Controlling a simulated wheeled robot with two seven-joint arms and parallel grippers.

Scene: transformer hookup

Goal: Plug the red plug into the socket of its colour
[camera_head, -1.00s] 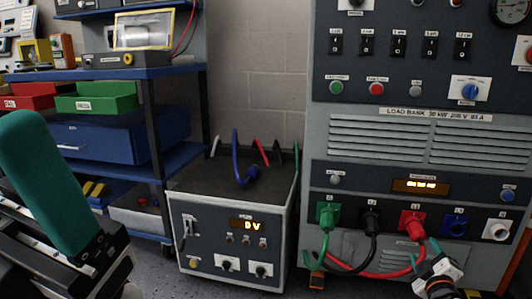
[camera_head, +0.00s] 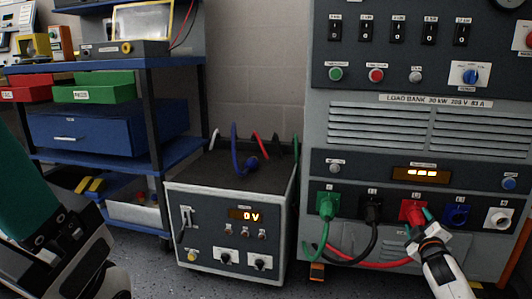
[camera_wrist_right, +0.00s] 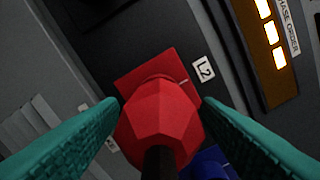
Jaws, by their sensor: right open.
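The red plug (camera_wrist_right: 160,120) is a faceted red body in the right wrist view. It sits at the red square socket (camera_wrist_right: 150,78) labelled L2 and appears seated in it. In the head view the red socket (camera_head: 407,207) is on the load bank's lower row, with a red cable (camera_head: 385,264) running down and left. My right gripper (camera_head: 426,222) is at the red plug. Its teal fingers stand open on either side of the plug, with gaps, in the right wrist view (camera_wrist_right: 160,112). My left gripper (camera_head: 20,200) shows only partly at the left edge.
Green (camera_head: 327,203) and black (camera_head: 371,206) plugs sit in neighbouring sockets, their cables hanging in front. The blue socket (camera_head: 457,214) and white socket (camera_head: 499,218) look empty. A blue plug (camera_head: 248,165) lies on the transformer box (camera_head: 225,240). A blue shelf (camera_head: 105,66) stands left.

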